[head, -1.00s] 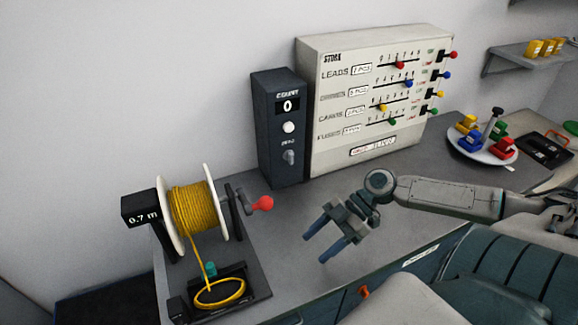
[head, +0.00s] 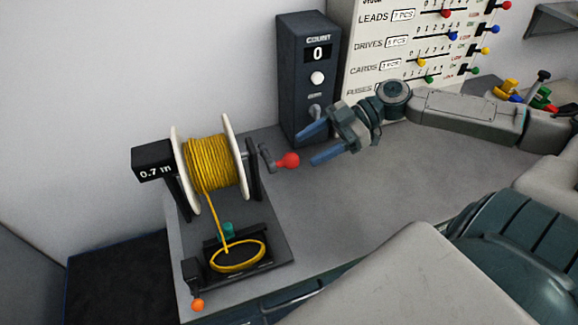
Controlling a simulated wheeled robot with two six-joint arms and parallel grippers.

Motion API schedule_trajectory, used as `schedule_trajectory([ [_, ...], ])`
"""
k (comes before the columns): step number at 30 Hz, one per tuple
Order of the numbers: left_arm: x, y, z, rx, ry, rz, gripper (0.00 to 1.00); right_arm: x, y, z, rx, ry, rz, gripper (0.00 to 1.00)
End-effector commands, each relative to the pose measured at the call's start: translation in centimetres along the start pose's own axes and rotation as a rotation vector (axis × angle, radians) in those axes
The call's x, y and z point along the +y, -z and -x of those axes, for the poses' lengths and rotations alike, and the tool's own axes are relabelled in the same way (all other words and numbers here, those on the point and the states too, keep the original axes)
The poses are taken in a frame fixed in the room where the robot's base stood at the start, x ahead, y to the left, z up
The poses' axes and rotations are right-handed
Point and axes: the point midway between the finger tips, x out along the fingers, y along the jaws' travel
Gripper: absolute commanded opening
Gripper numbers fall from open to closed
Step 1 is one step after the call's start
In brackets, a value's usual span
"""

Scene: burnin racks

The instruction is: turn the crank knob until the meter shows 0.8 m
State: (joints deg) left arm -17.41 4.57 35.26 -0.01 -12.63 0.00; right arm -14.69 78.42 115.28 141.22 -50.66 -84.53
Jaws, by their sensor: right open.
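The red crank knob (head: 288,160) sits on a short crank arm at the right side of the reel stand. The reel (head: 211,163) has white flanges and is wound with yellow cord. The black meter (head: 154,162) at its left reads 0.7 m. Cord runs down from the reel to a yellow coil (head: 238,256) on the black base. My right gripper (head: 310,147) is open and points left, with its fingertips just right of the knob. I cannot tell whether a finger touches it. My left gripper is not in view.
A dark counter box (head: 308,90) reading 0 stands behind my right gripper. A white panel with sliders (head: 400,50) is at its right. An orange knob (head: 198,305) is at the front left of the reel base. The tabletop (head: 340,215) right of the reel is clear.

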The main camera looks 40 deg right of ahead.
Motion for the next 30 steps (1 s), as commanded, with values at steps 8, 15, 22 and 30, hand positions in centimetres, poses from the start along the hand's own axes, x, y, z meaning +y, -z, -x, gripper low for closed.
schedule_trajectory([
  [8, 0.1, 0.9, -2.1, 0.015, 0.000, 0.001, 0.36, 0.0, 0.0, -2.5, 0.006, -0.002, 0.003, 0.58],
  [15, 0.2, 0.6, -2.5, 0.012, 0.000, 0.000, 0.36, 0.1, 0.1, -4.3, 0.003, -0.004, 0.003, 0.58],
  [22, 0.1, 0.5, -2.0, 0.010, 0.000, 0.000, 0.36, 0.0, 0.1, -5.8, 0.004, -0.002, 0.002, 0.58],
  [30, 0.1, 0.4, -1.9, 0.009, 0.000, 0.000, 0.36, 0.1, 0.1, -6.7, -0.001, -0.002, 0.000, 0.58],
])
